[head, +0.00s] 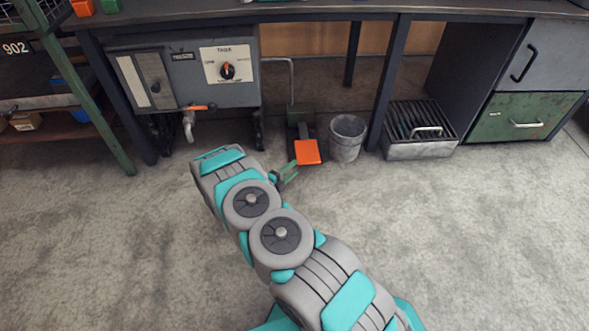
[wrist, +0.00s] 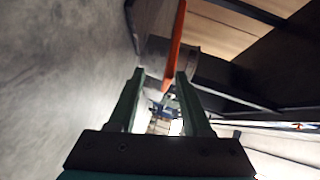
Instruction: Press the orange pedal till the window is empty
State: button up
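The orange pedal (head: 307,152) is a tilted plate on a dark floor stand (head: 302,118) under the bench. My gripper (head: 287,172) is low, just in front and to the left of the pedal in the head view. In the wrist view its two fingers (wrist: 160,73) are apart with nothing held between them. The pedal shows there edge-on as a thin orange strip (wrist: 176,45) beyond the fingertips; contact cannot be seen. A grey box (head: 185,75) under the bench carries a narrow pale panel (head: 130,82), perhaps the window; its contents cannot be made out.
A grey bucket (head: 347,139) stands right beside the pedal. A slatted metal crate (head: 418,150) is farther right. A tap with an orange handle (head: 196,108) hangs below the box. Dark bench legs (head: 389,80) flank the space. The concrete floor (head: 470,235) in front is clear.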

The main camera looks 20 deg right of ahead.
jog(key=shift+f+b+v, duration=0.15)
jog(key=shift+b+v, duration=0.35)
jog(key=shift+v, duration=1.35)
jog(key=shift+f+b+v, duration=0.15)
jog(key=shift+b+v, duration=0.35)
jog(key=shift+v, duration=1.35)
jog(key=shift+s, duration=0.1)
